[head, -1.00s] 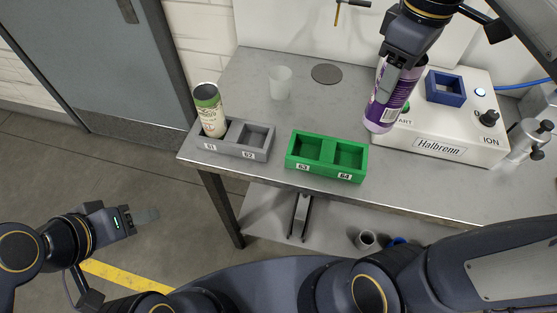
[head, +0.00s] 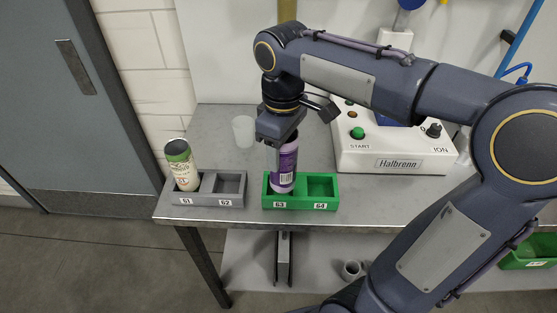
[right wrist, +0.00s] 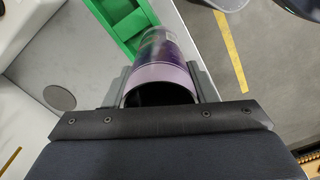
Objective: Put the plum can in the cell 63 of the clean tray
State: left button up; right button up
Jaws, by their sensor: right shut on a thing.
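The plum can (head: 286,168) is purple and stands nearly upright at cell 63 of the green tray (head: 300,204). Its lower end is within the outline of that cell; I cannot tell whether it rests on the cell floor. My right gripper (head: 281,138) is shut on the can's upper part, from above. In the right wrist view the can (right wrist: 164,55) sits between the fingers of the gripper (right wrist: 168,92), with the green tray (right wrist: 112,20) beyond it. Cell 64 is empty. My left gripper is out of view.
A grey tray (head: 232,202) stands left of the green one; a green-topped can (head: 182,168) leans in its cell 61, and cell 62 is empty. A translucent cup (head: 243,131) stands behind. The Halbronn machine (head: 375,150) is at the right, partly behind my right arm.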

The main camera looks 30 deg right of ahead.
jog(key=w+d+f, duration=0.1)
jog(key=w+f, duration=0.2)
jog(key=f, duration=0.4)
jog(key=shift+f, duration=0.15)
jog(key=shift+w+d, duration=0.1)
jog(key=shift+f, duration=0.2)
jog(key=o, duration=1)
jog(key=shift+r, duration=0.15)
